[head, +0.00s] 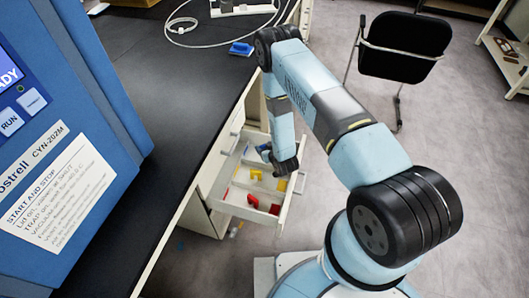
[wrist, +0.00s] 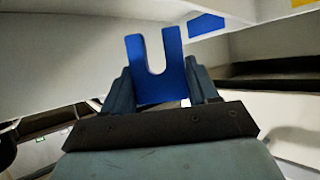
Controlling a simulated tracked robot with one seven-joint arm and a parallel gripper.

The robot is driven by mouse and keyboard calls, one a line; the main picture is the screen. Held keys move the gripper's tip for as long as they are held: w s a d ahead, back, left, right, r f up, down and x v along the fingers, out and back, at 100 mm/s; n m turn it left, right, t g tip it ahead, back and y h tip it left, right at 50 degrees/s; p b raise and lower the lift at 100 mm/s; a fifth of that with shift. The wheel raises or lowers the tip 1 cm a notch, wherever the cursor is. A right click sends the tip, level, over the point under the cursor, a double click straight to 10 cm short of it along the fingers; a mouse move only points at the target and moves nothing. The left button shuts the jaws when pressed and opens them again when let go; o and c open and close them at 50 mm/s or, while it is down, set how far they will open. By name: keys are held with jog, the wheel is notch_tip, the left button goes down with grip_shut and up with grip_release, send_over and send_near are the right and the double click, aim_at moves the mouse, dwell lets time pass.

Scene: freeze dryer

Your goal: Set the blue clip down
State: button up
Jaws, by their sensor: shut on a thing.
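The blue clip (wrist: 178,65) is a flat U-shaped piece with two prongs pointing up in the wrist view. My gripper (wrist: 160,90) is shut on its lower part, with one finger on each side. In the head view my gripper (head: 268,152) is over the far part of an open white drawer (head: 232,207), beside the bench. A bit of blue shows at the gripper there, but I cannot tell whether it is the held clip. The wrist view shows pale walls around the clip; whether it touches any is unclear.
The drawer has compartments with yellow clips (head: 282,185) and red clips (head: 253,200). Another blue piece (wrist: 206,24) shows behind the held clip. A blue object (head: 241,48) lies on the black bench (head: 165,75). A blue machine (head: 60,150) stands at left, a black chair (head: 405,48) at right.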

jog(key=shift+w+a+f, duration=0.1)
jog(key=shift+w+f, duration=0.15)
jog(key=shift+f, duration=0.05)
jog(key=shift+w+f, duration=0.15)
jog(key=shift+f, duration=1.55)
jog(key=o, duration=1)
